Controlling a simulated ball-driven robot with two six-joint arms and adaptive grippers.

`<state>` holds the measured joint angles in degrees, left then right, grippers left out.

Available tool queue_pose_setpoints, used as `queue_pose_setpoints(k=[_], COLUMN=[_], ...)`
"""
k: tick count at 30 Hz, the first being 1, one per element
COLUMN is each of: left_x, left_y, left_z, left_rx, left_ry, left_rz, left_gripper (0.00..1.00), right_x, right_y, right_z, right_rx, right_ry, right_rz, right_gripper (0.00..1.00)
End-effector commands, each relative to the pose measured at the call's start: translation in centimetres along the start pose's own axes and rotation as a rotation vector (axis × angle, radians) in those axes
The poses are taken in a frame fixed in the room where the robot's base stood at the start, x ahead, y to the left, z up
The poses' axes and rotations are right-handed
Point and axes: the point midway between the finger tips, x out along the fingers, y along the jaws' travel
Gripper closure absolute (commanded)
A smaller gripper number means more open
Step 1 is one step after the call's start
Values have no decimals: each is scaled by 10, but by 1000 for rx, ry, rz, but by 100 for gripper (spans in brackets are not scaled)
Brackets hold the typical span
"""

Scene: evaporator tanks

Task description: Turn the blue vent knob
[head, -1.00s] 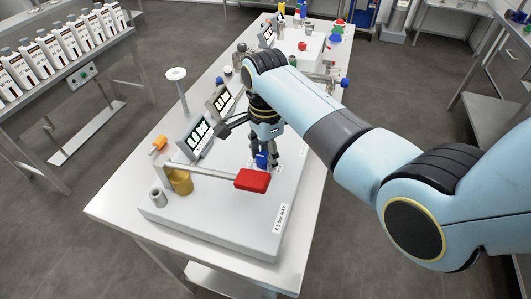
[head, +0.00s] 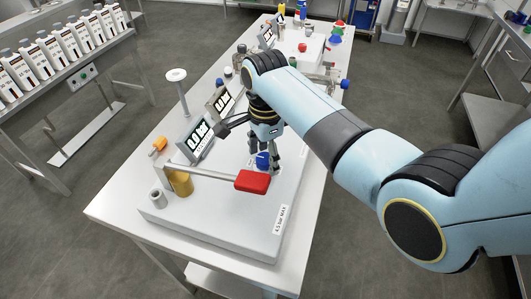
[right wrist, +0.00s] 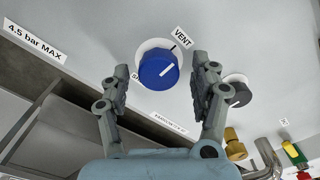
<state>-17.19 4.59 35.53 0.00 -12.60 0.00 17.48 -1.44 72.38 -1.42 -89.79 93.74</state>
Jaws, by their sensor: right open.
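The blue vent knob (head: 263,160) stands on the light grey panel (head: 225,222), just behind the red-handled lever in the head view. In the wrist view the gripper (right wrist: 162,72) is open, with one finger on each side of the knob and visible gaps. My left gripper is not in view.
A lever with a red handle (head: 252,182) reaches across the panel close in front of the knob. Two tilted displays (head: 195,138) stand to the left. A black knob (right wrist: 237,91) and brass fitting (right wrist: 235,148) lie right of the fingers in the wrist view.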

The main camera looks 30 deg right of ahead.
Motion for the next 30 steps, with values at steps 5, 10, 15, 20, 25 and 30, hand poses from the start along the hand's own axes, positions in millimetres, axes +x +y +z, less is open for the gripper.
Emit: queue_pose_setpoints(k=[5,10,15,20,25,30], left_x=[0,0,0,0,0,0], left_y=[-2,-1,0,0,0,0], left_z=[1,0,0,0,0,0], left_rx=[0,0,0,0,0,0], left_ry=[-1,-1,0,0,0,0], left_rz=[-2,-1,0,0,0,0], left_gripper=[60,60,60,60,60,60], right_x=[-10,-44,-82,-108,-119,-120], right_y=[-1,-1,-2,-1,0,0], right_z=[0,0,0,0,0,0], right_rx=[0,0,0,0,0,0], right_ry=[-1,-1,0,0,0,0], right_rz=[-2,-5,-5,-2,-1,0], right_gripper=[37,37,37,37,37,37])
